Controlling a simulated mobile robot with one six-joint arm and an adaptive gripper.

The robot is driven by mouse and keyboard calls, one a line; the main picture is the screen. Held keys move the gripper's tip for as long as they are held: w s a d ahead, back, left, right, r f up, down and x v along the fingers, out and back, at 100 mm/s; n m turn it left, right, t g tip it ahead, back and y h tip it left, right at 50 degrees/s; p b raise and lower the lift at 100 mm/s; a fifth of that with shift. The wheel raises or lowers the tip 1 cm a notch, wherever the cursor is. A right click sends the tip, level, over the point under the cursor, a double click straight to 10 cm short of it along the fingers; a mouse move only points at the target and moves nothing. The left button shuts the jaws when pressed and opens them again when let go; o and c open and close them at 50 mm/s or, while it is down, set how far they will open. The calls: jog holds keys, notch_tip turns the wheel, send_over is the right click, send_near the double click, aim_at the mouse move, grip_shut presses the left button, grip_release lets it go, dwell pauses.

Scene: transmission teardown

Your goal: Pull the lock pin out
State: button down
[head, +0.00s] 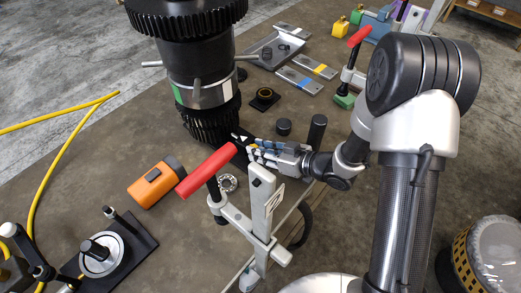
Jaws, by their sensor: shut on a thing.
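The transmission gear stack (200,75) stands upright on the table, with a large black gear on top, a grey collar with short handles in the middle and a smaller black gear (210,124) below. My gripper (243,143) reaches in from the right, low beside this lower gear. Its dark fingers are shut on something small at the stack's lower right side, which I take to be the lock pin. The fingers hide the pin, so I cannot tell how far it sits in the stack.
A red-handled clamp (207,171) stands close in front of my gripper. An orange box (156,183) lies to its left, and a small bearing ring (228,183) lies near the clamp. Black cylinders (317,130) stand behind my wrist. Metal plates (300,80) lie further back.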

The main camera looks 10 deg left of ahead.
dwell(0.3)
jog(key=shift+s+d+p, duration=0.15)
jog(key=shift+s+d, duration=0.2)
jog(key=shift+d, duration=0.25)
jog(key=shift+s+d+p, duration=0.15)
jog(key=shift+s+d, duration=0.2)
jog(key=shift+d, duration=0.25)
jog(key=c, duration=1.3)
grip_release()
jog(key=shift+c, duration=0.2)
jog(key=shift+d, duration=0.1)
jog(key=v, duration=1.2)
